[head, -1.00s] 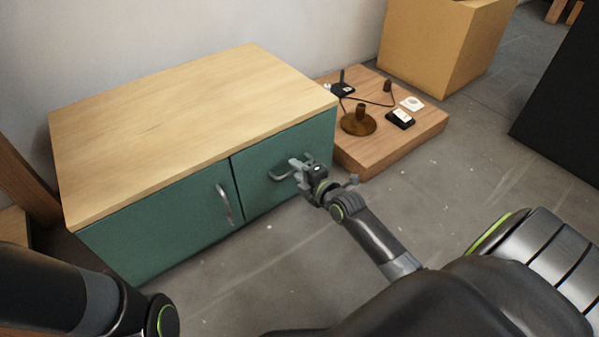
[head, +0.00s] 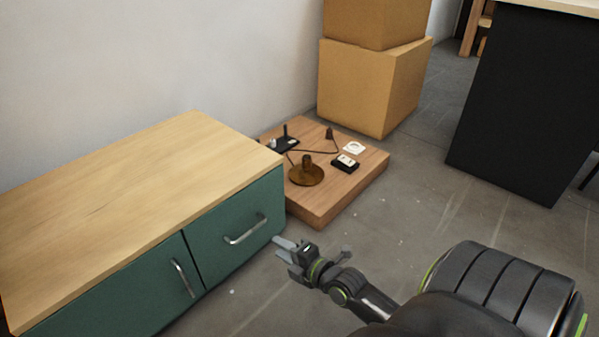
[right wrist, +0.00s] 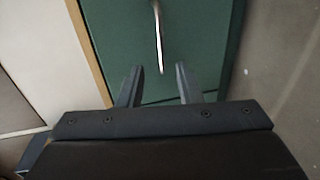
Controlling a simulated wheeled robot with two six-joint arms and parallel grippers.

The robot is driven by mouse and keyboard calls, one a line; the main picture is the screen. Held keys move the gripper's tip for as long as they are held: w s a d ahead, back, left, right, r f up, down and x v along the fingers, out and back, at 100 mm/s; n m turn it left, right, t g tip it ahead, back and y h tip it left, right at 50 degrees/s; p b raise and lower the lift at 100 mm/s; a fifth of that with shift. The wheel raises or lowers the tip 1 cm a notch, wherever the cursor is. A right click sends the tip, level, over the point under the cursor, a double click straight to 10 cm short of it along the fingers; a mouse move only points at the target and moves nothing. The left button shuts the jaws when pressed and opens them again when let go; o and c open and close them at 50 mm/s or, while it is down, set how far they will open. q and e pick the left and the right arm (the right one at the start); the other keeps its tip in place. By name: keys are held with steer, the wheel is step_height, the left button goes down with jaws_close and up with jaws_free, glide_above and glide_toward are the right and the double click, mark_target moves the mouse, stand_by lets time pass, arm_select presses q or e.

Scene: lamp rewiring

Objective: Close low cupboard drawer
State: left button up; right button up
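The low cupboard (head: 110,300) has a wooden top and green fronts, at the left of the head view. Its right-hand front is the drawer (head: 215,228) with a metal bar handle (head: 246,230). The drawer front looks flush with the cupboard face. My right gripper (head: 280,246) is in front of the drawer, apart from it, to the right of the handle. In the right wrist view its two fingers (right wrist: 159,72) are spread with nothing between them, and the handle (right wrist: 158,38) shows ahead of them. My left gripper is out of view.
A wooden platform (head: 330,208) right of the cupboard holds a brown lamp base (head: 305,175), a cable and small parts. Cardboard boxes (head: 365,85) stand behind it. A black cabinet (head: 515,110) stands at the right. Grey floor (head: 420,225) lies clear between.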

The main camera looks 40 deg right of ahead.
steer(key=v, duration=0.5)
steer(key=shift+s+r, duration=0.1)
steer(key=shift+s, duration=0.25)
